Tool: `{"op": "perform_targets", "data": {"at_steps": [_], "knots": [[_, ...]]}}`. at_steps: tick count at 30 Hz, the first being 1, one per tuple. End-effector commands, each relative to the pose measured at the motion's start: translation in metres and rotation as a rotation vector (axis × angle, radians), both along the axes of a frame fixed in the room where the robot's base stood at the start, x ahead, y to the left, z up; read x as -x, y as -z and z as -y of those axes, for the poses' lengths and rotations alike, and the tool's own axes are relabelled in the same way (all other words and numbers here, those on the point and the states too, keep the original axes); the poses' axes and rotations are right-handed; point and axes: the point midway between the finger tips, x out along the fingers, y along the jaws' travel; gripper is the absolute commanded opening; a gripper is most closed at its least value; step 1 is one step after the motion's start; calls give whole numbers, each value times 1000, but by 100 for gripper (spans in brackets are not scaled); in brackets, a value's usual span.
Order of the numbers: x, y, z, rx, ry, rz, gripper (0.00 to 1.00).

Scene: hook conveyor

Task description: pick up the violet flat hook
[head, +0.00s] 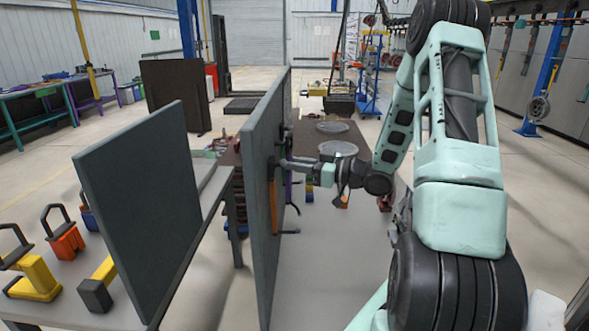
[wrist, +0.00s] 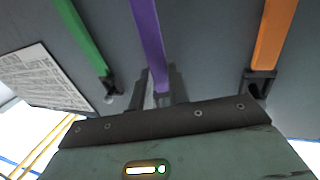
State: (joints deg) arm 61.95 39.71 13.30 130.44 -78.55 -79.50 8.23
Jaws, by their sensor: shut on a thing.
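The violet flat hook (wrist: 148,38) hangs down the dark upright panel (wrist: 205,45) in the wrist view, between the green hook (wrist: 85,38) and the orange hook (wrist: 274,35). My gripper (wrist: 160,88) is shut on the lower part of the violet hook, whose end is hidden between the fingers. In the head view my gripper (head: 287,163) reaches from the right to the face of the tall panel (head: 260,130). A sliver of the violet hook (head: 288,190) shows just below it, and the orange hook (head: 273,202) is at its left.
A printed sheet (wrist: 38,78) is at the left in the wrist view. A second panel (head: 140,200) stands left, near yellow and orange blocks with handles (head: 66,243). A table with round plates (head: 338,148) stands behind my gripper.

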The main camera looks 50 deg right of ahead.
Motion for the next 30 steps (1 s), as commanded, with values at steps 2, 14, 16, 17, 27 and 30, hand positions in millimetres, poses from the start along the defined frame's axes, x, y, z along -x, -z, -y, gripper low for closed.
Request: {"op": "perform_targets", "data": {"at_steps": [2,14,16,17,27,30], "knots": [[4,-5,2,2,1,2,0],[66,-42,33,6,6,3,0],[80,-50,39,6,5,3,0],[85,-53,41,6,5,2,0],[121,-75,57,1,1,2,0],[123,-76,58,0,0,1,0]]}}
